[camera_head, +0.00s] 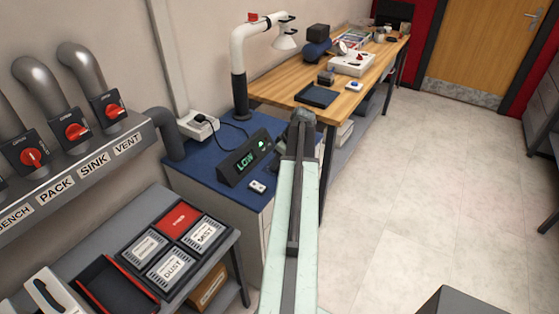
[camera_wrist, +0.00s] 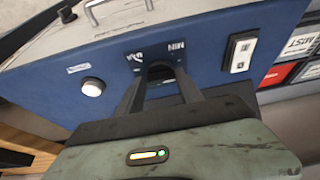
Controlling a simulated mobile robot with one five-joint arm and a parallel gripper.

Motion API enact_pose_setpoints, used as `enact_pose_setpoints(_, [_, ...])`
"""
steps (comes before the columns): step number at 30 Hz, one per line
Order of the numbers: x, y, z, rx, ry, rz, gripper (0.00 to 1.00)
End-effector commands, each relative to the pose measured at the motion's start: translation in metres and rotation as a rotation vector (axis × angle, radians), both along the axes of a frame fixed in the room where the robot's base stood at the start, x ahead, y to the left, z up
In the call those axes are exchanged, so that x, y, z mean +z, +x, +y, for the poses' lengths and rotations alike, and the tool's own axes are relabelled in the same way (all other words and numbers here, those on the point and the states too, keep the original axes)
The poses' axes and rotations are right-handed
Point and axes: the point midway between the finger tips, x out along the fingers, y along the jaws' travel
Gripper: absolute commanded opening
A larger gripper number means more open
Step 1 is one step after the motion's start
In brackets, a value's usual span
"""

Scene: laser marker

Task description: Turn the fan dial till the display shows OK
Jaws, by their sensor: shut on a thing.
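The dark display (camera_head: 244,158) stands on the blue cabinet top (camera_head: 209,176) and reads LOW in green, with a green mark beside the word. In the wrist view, the dark fan dial (camera_wrist: 160,69) sits on a blue panel (camera_wrist: 60,95) near a MIN label (camera_wrist: 177,47). My gripper (camera_wrist: 160,77) is shut on the dial, one finger on each side, and covers much of it. In the head view my gripper (camera_head: 302,120) is at the right of the blue cabinet, and my arm hides the dial.
Red-handled duct valves (camera_head: 72,131) line the left wall above a grey side table (camera_head: 110,215) with labelled boxes. A wooden bench (camera_head: 345,97) with tools stands behind my gripper. A white round knob (camera_wrist: 92,87) is on the blue panel.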

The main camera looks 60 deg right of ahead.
Motion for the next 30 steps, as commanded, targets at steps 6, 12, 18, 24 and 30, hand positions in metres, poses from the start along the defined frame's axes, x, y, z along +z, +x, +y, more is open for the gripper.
enact_pose_setpoints(6, [0.001,0.000,0.002,-0.040,-0.021,-0.005,0.00])
enact_pose_setpoints(12, [0.001,0.000,0.005,-0.137,-0.022,-0.005,0.00])
enact_pose_setpoints(18, [0.001,0.000,0.007,-0.303,-0.021,-0.004,0.00])
enact_pose_setpoints(24, [0.001,0.001,0.009,-0.493,-0.021,-0.003,0.00])
enact_pose_setpoints(30, [0.001,0.002,0.011,-0.682,-0.021,0.000,0.00])
